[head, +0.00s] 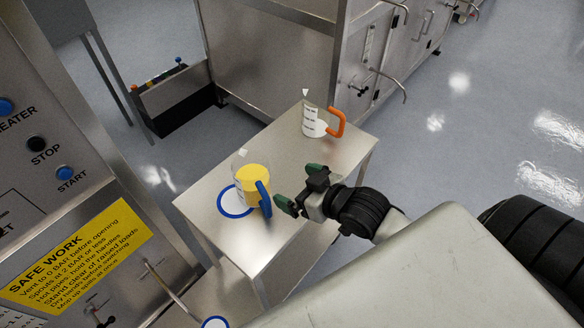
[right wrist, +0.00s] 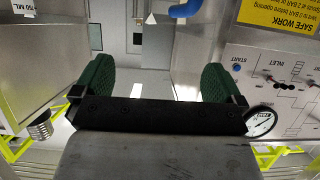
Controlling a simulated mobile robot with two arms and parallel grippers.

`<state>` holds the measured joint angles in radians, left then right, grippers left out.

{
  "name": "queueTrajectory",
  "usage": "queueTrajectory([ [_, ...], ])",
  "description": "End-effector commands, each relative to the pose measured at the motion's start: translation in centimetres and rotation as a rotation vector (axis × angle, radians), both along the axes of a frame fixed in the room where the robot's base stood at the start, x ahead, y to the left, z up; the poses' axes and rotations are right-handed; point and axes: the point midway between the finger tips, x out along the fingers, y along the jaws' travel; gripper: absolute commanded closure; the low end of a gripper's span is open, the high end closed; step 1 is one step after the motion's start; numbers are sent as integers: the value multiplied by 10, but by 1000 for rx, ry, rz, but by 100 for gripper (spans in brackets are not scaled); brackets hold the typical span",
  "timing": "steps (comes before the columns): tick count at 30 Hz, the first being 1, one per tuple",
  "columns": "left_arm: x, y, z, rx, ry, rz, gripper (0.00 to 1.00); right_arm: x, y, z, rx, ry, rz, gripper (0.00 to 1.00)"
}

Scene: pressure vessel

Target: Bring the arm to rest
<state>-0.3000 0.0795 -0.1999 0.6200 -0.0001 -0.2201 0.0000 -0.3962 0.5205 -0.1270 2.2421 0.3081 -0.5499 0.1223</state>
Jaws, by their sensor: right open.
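My right gripper (head: 300,190) is open and empty, beside a steel table (head: 216,183). It is just right of a clear jug (head: 253,178) with yellow contents and a blue handle. A gap shows between the near green finger and the handle. The jug stands on a white disc with a blue ring (head: 235,207). In the right wrist view both green fingers of my right gripper (right wrist: 155,88) are apart with nothing between them. Part of a blue handle (right wrist: 186,10) shows at the top edge there. My left gripper is not in view.
A clear jug with an orange handle (head: 313,122) stands at the table's far end. A steel panel with buttons and a yellow SAFE WORK sign (head: 80,255) is at left. Steel cabinets (head: 270,60) stand behind. Open floor (head: 480,140) lies right. A gauge (right wrist: 262,122) shows in the wrist view.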

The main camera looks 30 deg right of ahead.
Motion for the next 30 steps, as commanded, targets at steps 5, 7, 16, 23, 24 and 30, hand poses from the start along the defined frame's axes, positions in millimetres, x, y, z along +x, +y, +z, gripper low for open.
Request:
queueTrajectory([
  [5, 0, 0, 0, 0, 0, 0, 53, 0, 0, 0, 0, 0, 0, 0],
  [7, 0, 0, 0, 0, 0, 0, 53, -1, 1, -1, -2, 6, -1, 0],
  [16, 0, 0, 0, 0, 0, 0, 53, -53, 12, -36, -118, 324, -79, 0],
  [23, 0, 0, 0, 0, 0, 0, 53, -105, 13, -52, -201, 599, -140, 0],
  [24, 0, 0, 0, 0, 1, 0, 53, -113, 13, -53, -211, 639, -148, 0],
  [30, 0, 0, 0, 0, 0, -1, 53, -153, 14, -55, -246, 835, -186, 0],
])
